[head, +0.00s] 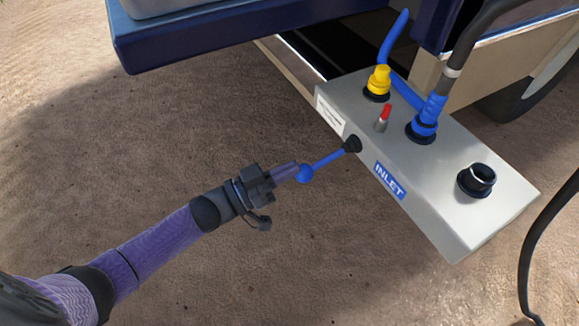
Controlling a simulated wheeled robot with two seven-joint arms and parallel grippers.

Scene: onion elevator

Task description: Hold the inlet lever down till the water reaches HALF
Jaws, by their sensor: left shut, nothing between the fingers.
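The inlet lever (328,160) is a blue rod with a round blue knob at its end. It sticks out to the left from a black boot on the front face of a grey metal box (440,205), above a blue INLET label (390,181). My left gripper (296,172) is shut and empty, its fingertips at the knob. I cannot tell whether they touch it or how far down the lever is. No water level or HALF mark is in view. My right gripper is not in view.
A dark blue vehicle edge (220,40) overhangs behind. A black hose (530,240) hangs at right. Bare sandy ground (120,150) lies left.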

